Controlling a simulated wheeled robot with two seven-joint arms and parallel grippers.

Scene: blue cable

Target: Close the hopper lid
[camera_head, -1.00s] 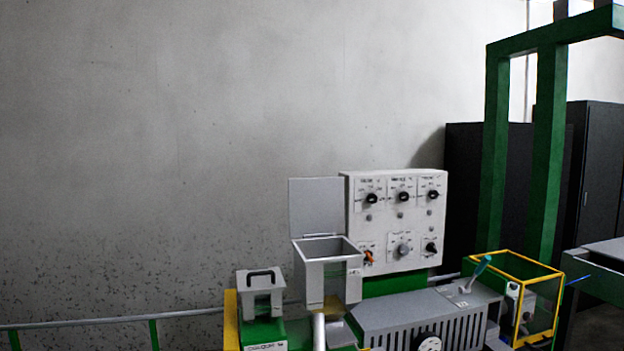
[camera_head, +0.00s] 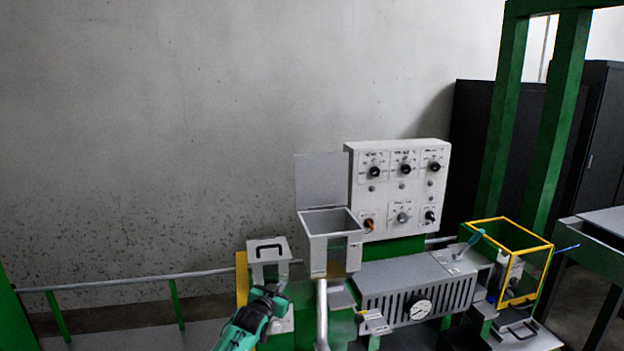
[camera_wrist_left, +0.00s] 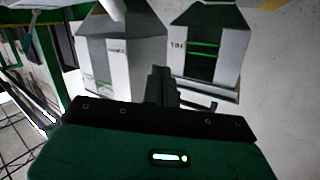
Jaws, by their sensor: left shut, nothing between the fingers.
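The hopper (camera_head: 333,250) is a grey open-topped box on the machine, in the middle of the head view. Its flat grey lid (camera_head: 322,178) stands upright along the hopper's back edge, so the hopper is open. My left gripper (camera_head: 277,294) is low in the head view, left of and below the hopper and apart from the lid. In the left wrist view its fingers (camera_wrist_left: 162,86) are together and empty. Two grey boxes show ahead of them there; I cannot tell surely which is the hopper. My right gripper is not in view.
A small grey box with a black handle (camera_head: 268,248) stands left of the hopper, just behind my left gripper. A white control panel (camera_head: 398,188) rises behind the hopper, right of the lid. A yellow-framed case (camera_head: 510,255) stands at right. Space above the hopper is clear.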

